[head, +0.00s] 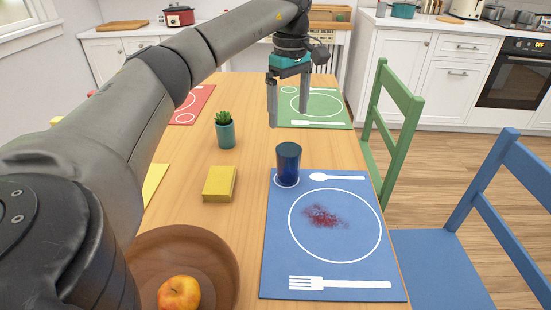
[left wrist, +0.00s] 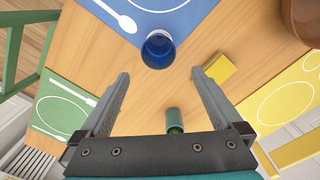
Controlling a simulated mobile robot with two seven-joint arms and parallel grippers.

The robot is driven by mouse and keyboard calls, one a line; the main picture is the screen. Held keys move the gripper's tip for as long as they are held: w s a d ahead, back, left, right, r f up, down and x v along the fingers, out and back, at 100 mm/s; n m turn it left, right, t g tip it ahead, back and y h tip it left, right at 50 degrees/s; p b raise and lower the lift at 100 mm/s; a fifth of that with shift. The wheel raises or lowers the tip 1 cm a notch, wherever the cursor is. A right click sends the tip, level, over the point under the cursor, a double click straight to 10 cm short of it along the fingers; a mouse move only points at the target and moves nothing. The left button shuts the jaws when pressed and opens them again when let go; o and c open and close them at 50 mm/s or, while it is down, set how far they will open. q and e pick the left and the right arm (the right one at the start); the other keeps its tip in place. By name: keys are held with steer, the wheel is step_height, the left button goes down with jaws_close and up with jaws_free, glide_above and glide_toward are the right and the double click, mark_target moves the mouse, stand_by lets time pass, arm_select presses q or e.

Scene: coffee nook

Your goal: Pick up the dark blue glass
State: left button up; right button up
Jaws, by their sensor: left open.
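The dark blue glass (head: 288,163) stands upright on the blue placemat (head: 279,240), on the small printed circle at its far left corner. In the left wrist view the glass (left wrist: 158,50) is seen from above, beyond the fingertips and between their lines. My left gripper (head: 289,116) is open and empty, pointing down above the table, farther back than the glass and apart from it. Its two fingers (left wrist: 160,75) frame bare wood in the left wrist view. My right gripper is not in view.
A potted plant (head: 226,132), a yellow box-like block (head: 219,184) and a wooden bowl (head: 225,262) with an apple (head: 179,293) stand left of the glass. A green placemat (head: 335,106) lies behind. Green (head: 400,92) and blue (head: 440,262) chairs line the right edge.

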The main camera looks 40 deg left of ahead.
mark_target(288, 161)
arm_select(q)
steer(key=shift+d+f+b, duration=0.15)
steer(key=shift+f+b, duration=1.95)
steer(key=shift+f, duration=3)
step_height(288, 161, down, 3)
steer(key=shift+w+b, duration=0.15)
steer(key=shift+b, duration=0.8)
steer(key=shift+f+b, duration=0.35)
steer(key=shift+f, duration=0.5)
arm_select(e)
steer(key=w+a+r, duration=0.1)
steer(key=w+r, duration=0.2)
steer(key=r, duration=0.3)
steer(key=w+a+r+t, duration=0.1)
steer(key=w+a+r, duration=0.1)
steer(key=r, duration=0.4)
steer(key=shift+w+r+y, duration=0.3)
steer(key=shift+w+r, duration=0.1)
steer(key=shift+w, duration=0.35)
arm_select(q)
steer(key=shift+c, duration=0.2)
steer(key=c, duration=1.4)
